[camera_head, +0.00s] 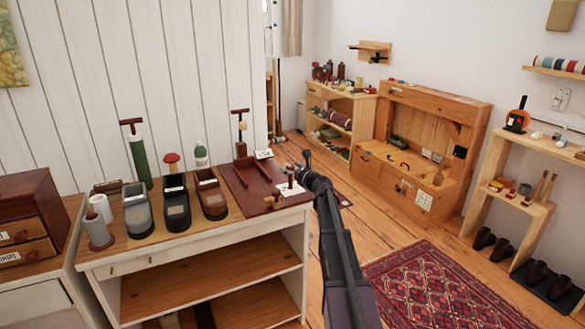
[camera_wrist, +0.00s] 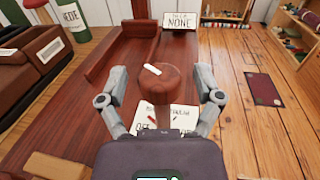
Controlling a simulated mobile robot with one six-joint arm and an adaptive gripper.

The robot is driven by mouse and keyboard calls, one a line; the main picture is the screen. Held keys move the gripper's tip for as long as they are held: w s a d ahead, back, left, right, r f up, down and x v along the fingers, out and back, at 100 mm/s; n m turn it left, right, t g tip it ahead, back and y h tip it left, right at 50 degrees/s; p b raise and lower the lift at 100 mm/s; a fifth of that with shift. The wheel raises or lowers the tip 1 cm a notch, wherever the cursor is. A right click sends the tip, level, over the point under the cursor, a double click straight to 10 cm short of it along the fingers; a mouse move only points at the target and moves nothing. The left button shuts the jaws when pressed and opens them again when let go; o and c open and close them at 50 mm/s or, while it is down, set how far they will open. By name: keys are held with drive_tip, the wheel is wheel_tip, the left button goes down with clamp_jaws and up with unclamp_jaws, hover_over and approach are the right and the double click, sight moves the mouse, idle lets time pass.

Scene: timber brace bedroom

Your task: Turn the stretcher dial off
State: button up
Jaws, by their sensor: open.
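The stretcher dial (camera_wrist: 160,84) is a round reddish-brown wooden knob on a short post, with a white mark near its far left edge in the wrist view. A white card (camera_wrist: 175,113) below it bears partly hidden lettering, "OFF" at its left and red strokes. My gripper (camera_wrist: 160,74) is open, one finger on each side of the knob, with visible gaps. In the head view the dial (camera_head: 291,171) stands at the right end of the bench on a dark red board (camera_head: 238,184), with my gripper (camera_head: 306,172) just right of it.
A "NONE" card (camera_wrist: 179,22) stands at the board's far end. Shoe-like holders (camera_head: 176,203) and a green cylinder (camera_head: 139,160) stand left on the bench (camera_head: 190,262). A wooden cabinet (camera_head: 420,150) and patterned rug (camera_head: 430,285) are to the right, with open floor between.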

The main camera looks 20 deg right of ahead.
drive_tip(key=shift+w, duration=0.1)
drive_tip(key=c, duration=1.2)
drive_tip(key=shift+o, duration=0.2)
drive_tip(key=shift+d, duration=0.3)
drive_tip(key=shift+a, duration=0.2)
drive_tip(key=shift+n+y, duration=0.4)
drive_tip(key=shift+y, duration=0.2)
drive_tip(key=n+g+y, duration=0.1)
drive_tip(key=y, duration=0.1)
drive_tip(key=n+g+y, duration=0.1)
drive_tip(key=n+y, duration=0.1)
drive_tip(key=shift+w+g+y, duration=0.2)
drive_tip(key=shift+g+y, duration=0.1)
drive_tip(key=shift+y, duration=0.1)
drive_tip(key=shift+s+n+g+y, duration=0.1)
drive_tip(key=shift+n+g+y, duration=1.3)
drive_tip(key=shift+n+y, duration=0.25)
drive_tip(key=shift+a, duration=0.1)
